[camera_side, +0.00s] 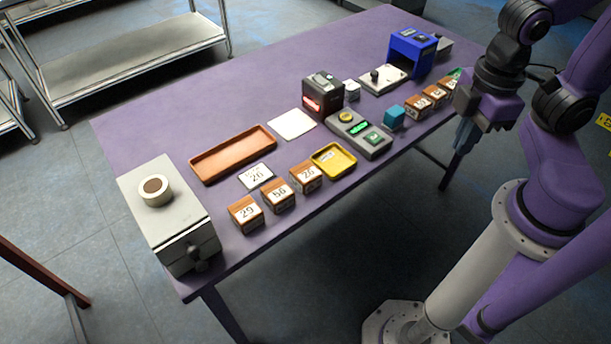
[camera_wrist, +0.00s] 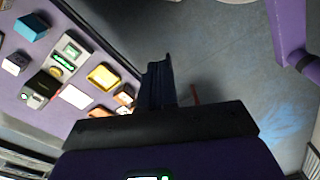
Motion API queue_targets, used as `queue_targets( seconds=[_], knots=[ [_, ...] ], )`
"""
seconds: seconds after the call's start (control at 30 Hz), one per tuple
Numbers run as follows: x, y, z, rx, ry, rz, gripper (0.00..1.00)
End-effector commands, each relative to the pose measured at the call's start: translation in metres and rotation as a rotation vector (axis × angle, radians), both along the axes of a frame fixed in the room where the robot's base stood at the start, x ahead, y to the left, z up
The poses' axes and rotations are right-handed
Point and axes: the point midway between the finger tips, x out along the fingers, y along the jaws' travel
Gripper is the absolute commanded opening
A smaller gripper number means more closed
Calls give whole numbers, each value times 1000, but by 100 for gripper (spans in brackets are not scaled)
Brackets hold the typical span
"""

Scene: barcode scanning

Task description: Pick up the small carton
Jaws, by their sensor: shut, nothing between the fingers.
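Several small brown cartons with white number labels stand on the purple table. In the side view a row at the front left holds carton 29 (camera_side: 245,214), carton 56 (camera_side: 279,195) and carton 26 (camera_side: 307,177). More small cartons (camera_side: 417,105) stand at the right end, their numbers too small to read surely. My gripper (camera_side: 461,138) hangs beyond the table's front edge, apart from all cartons. It is shut and empty. In the wrist view its fingers (camera_wrist: 160,82) show over the floor, with part of a carton (camera_wrist: 124,98) beside them, partly hidden.
A card reading 26 (camera_side: 256,176) lies behind the left row. Around it are an orange tray (camera_side: 233,154), yellow tray (camera_side: 334,161), grey box (camera_side: 168,215), black scanner-like device (camera_side: 323,92), button panel (camera_side: 358,133), teal cube (camera_side: 394,116) and blue machine (camera_side: 412,50). The table's back left is clear.

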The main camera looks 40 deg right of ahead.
Motion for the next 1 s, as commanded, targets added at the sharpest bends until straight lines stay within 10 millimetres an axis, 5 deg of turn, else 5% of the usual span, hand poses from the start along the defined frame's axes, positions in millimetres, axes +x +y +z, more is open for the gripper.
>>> queue_targets(
  seconds=[0.07, 0.37, 0.77, 1.0],
  knots=[
    [0, 0, 0, 0, 0, 0, 0],
    [0, 0, 0, 0, 0, 0, 92],
    [10, 8, 1, -2, 0, 15, 92],
    [70, 49, -1, -14, 1, 117, 92]
  ],
)
